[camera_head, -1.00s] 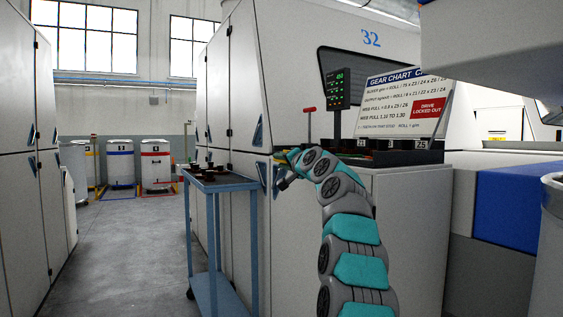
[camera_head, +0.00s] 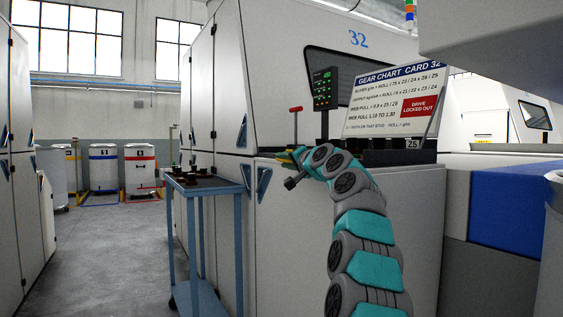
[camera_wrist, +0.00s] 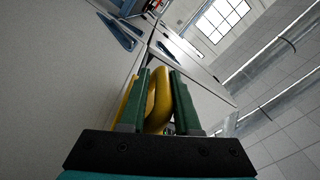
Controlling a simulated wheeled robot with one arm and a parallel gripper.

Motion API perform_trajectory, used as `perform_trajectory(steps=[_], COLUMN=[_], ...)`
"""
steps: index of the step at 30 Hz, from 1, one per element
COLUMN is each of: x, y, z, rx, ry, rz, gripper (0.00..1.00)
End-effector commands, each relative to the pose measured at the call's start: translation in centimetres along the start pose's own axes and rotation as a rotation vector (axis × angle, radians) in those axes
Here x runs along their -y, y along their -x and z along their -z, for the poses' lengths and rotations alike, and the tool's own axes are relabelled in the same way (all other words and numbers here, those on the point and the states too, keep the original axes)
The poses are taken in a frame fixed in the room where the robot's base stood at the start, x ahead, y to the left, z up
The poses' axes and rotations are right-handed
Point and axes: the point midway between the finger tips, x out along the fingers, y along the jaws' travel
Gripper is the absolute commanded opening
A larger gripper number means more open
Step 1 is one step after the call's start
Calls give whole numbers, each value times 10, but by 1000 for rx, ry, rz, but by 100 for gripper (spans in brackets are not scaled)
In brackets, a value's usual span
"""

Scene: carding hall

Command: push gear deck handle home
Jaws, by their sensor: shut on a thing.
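A yellow curved handle (camera_wrist: 160,96) passes between the green fingers of my gripper (camera_wrist: 161,76) in the wrist view, and the gripper is shut on it. In the head view my gripper (camera_head: 291,159) is at the front edge of the white machine's deck, mostly hidden by my own wrist. Only a small bit of yellow shows there. My arm hides part of the deck front.
A blue trolley (camera_head: 208,188) with small dark items stands left of my gripper. A red-topped lever (camera_head: 296,110), a display (camera_head: 325,89) and a gear chart board (camera_head: 398,95) rise behind the deck. Tall cabinets stand at the left, with clear floor (camera_head: 110,250) between.

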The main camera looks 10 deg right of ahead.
Motion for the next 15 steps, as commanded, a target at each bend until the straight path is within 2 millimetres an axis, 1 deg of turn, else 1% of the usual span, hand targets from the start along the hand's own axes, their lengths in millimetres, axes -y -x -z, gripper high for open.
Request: perform_trajectory(steps=[1,3,4,9,15], x=[9,9,9,7,4], y=[5,6,6,5,4], z=[9,9,9,9,6], rx=[-19,-20,-20,-18,-13], ry=[4,4,4,3,2], rz=[13,13,13,10,6], gripper=[0,0,32,51,52])
